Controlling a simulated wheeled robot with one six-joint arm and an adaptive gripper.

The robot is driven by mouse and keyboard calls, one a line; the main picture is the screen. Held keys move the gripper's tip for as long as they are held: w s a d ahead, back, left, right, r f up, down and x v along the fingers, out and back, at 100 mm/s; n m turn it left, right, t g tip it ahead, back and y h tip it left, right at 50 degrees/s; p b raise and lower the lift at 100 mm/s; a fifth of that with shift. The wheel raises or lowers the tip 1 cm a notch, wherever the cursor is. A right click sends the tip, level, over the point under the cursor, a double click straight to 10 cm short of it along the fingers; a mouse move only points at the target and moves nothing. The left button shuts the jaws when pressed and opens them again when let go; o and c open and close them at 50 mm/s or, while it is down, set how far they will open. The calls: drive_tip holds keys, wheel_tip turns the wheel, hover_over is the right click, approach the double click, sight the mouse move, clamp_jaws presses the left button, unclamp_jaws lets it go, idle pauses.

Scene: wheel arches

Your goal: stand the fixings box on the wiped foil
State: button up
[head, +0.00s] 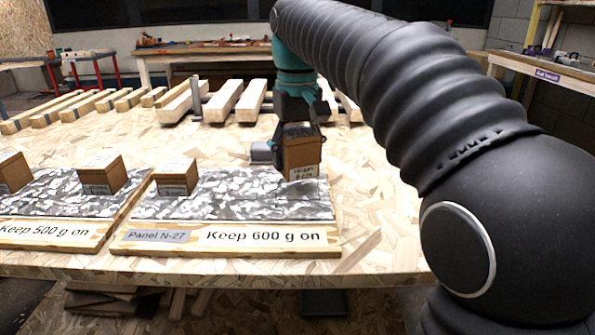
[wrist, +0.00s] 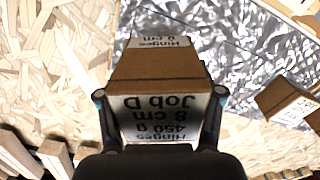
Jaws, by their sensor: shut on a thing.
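My gripper (head: 300,122) is shut on a brown cardboard box (head: 301,155) with a white label. In the wrist view the box (wrist: 160,72) sits between both fingers, and its label reads Hinges, 8 cm, 450 g, Job D. The box is upright at the right end of the mottled silver foil (head: 240,203) on Panel N-27, whose front edge reads "Keep 600 g on". I cannot tell whether its base touches the foil. A similar box (head: 177,177) stands at the left of the same foil; a labelled box also shows in the wrist view (wrist: 288,102).
A second foil panel (head: 55,203) on the left reads "Keep 500 g on" and carries two boxes (head: 100,174). A small grey object (head: 262,152) lies behind the held box. Wooden battens (head: 224,101) lie farther back. Foil between the boxes on Panel N-27 is clear.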

sight(298, 132)
drive_tip(key=shift+f, duration=1.65)
drive_tip(key=shift+f+b, duration=0.15)
drive_tip(key=shift+b, duration=0.2)
drive_tip(key=o, duration=1.6)
wheel_tip(298, 132, up, 12)
drive_tip(key=shift+r+p, duration=0.15)
drive_tip(key=shift+p, duration=1.1)
